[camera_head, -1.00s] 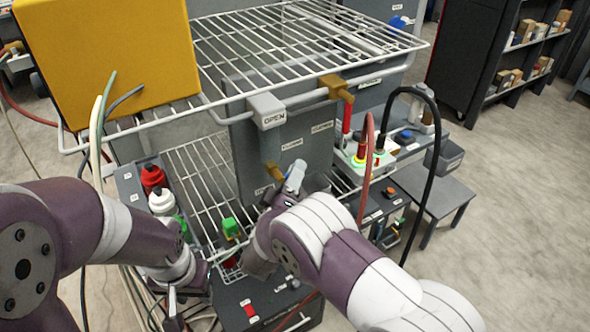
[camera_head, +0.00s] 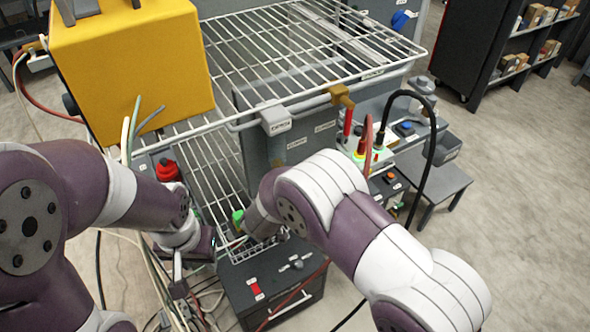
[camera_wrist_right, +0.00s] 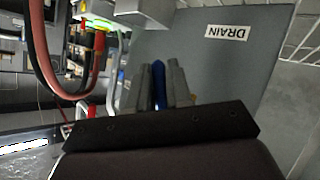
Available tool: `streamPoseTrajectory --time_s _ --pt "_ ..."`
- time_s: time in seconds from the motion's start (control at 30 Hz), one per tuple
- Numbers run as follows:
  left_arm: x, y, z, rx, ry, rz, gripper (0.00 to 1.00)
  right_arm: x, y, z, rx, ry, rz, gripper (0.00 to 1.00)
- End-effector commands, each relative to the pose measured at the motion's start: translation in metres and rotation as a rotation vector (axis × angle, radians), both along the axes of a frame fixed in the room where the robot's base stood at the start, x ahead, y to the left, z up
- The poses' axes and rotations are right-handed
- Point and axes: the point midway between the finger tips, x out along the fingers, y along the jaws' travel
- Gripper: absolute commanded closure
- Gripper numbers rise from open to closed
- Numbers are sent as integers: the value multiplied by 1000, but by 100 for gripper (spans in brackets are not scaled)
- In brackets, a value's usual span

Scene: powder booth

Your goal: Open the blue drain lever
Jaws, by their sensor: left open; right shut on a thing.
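The blue drain lever (camera_wrist_right: 158,72) shows in the right wrist view as a narrow blue strip between the two grey fingers of my right gripper (camera_wrist_right: 157,92). The fingers are shut on it. In the head view my right wrist and forearm hide the lever and the right gripper. My left gripper (camera_head: 207,257) is open and empty at the lower left, near the front of the wire shelf.
A yellow box (camera_head: 135,70) stands on the upper wire rack (camera_head: 290,45). A red-capped bottle (camera_head: 167,170) and a green-topped part (camera_head: 238,217) are beside my left arm. A dark box (camera_head: 270,285) is below. Black and red hoses loop at the right. Open floor lies farther right.

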Motion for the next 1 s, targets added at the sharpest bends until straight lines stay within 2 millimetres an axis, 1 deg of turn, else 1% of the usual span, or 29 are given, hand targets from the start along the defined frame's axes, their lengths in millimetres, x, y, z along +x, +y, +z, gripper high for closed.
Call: streamPoseTrajectory --time_s 0.03,0.3,0.6,1.0 --pt "0 0 11 0 0 0 60 -1 1 5 35 23 0 100" --pt "0 0 30 0 0 0 60 -5 7 0 228 137 -2 100" --pt "0 0 39 0 0 0 60 -8 12 -4 370 221 0 100" --pt "0 0 42 0 0 0 60 -9 15 -5 430 257 1 100"
